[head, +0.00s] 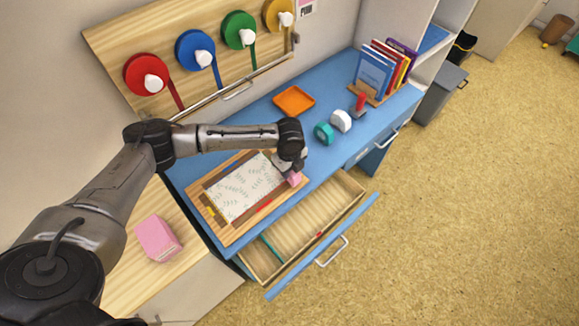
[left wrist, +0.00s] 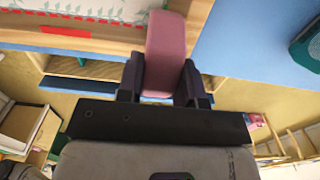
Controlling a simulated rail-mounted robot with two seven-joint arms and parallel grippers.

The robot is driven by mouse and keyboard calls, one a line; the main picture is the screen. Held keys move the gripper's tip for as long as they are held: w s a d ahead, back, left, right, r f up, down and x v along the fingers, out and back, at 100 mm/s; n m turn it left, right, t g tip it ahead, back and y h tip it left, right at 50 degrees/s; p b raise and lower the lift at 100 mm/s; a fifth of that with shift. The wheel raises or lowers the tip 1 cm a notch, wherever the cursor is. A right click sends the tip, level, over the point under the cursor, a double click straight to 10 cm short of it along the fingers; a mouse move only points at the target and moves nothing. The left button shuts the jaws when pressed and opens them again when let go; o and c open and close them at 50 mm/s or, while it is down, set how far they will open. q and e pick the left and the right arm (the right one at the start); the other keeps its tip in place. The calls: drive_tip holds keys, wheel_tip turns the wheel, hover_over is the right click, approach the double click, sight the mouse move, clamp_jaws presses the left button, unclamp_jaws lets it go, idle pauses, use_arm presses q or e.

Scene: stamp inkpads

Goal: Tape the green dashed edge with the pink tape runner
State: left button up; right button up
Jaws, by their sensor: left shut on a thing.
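My left gripper (head: 290,163) is above the right end of a wooden board (head: 224,236) on the blue desk. It is shut on the pink tape runner (head: 295,179). In the left wrist view the pink runner (left wrist: 166,48) stands between the two dark fingers (left wrist: 162,82), its far end over the board's wooden rim (left wrist: 110,42). A sheet with a leafy pattern (head: 240,187) lies in the board; its edge also shows in the wrist view (left wrist: 75,10). I cannot make out the green dashes clearly, nor whether the runner touches the sheet. My right gripper is out of view.
An open drawer (head: 312,222) juts out below the board. A teal tape runner (head: 323,133), a white one (head: 341,121), a red-handled stamp (head: 360,103) and an orange tray (head: 294,99) stand behind. A pink block (head: 158,239) lies left. Tape reels hang on the wall panel.

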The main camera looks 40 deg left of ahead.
use_arm(q)
drive_tip(key=shift+f, duration=0.45)
idle(0.3)
drive_tip(key=shift+w+a+p, duration=0.15)
drive_tip(key=shift+a+p, duration=0.15)
drive_tip(key=shift+a, duration=0.6)
drive_tip(key=shift+w+a+p, duration=0.1)
drive_tip(key=shift+a+p, duration=0.15)
drive_tip(key=shift+a, duration=0.85)
drive_tip(key=shift+a, duration=0.65)
drive_tip(key=shift+w+a+p, duration=0.2)
drive_tip(key=shift+a+p, duration=0.2)
drive_tip(key=shift+a, duration=0.9)
